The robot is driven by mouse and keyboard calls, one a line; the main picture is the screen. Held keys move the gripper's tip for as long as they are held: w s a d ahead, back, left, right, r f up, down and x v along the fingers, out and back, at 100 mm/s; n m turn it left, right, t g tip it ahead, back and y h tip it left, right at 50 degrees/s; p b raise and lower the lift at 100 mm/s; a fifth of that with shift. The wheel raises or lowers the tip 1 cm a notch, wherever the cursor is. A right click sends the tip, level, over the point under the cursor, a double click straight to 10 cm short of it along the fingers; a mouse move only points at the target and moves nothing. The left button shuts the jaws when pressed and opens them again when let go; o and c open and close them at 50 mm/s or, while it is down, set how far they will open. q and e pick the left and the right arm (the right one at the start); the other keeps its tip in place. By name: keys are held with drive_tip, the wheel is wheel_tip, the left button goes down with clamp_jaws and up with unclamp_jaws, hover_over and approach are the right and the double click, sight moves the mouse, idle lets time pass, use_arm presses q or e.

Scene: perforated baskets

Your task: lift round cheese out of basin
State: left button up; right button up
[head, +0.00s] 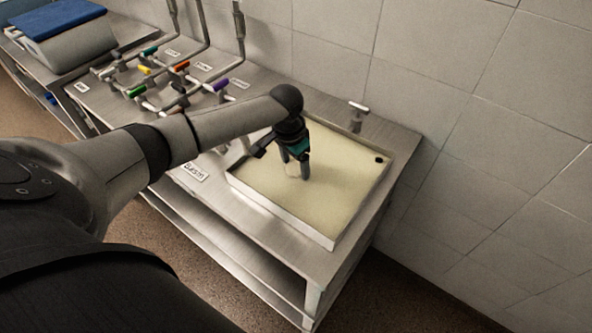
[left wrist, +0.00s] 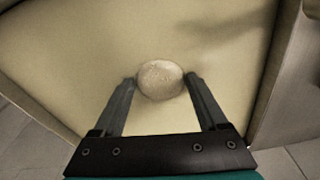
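The basin (head: 333,241) is a shallow metal-walled tray set in the steel counter, with a pale yellow, milky inside. The round cheese (left wrist: 161,80) is a small, pale, rounded lump inside the basin. My left gripper (head: 295,168) points down into the basin with the cheese between its fingertips. In the left wrist view my left gripper (left wrist: 161,79) has one fingertip at each side of the cheese, with hardly any gap. Whether the fingers press on it I cannot tell. In the head view the fingers hide much of the cheese. My right gripper is not in view.
A small tap (head: 357,112) stands behind the basin. Pipes with coloured valve handles (head: 180,66) rise on the counter to the left. A label (head: 194,171) sits at the counter's front. A tiled wall (head: 470,110) closes off the back and right. A blue-topped object (head: 62,18) stands far left.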

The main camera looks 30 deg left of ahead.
use_arm(q)
drive_tip(key=c, duration=1.1)
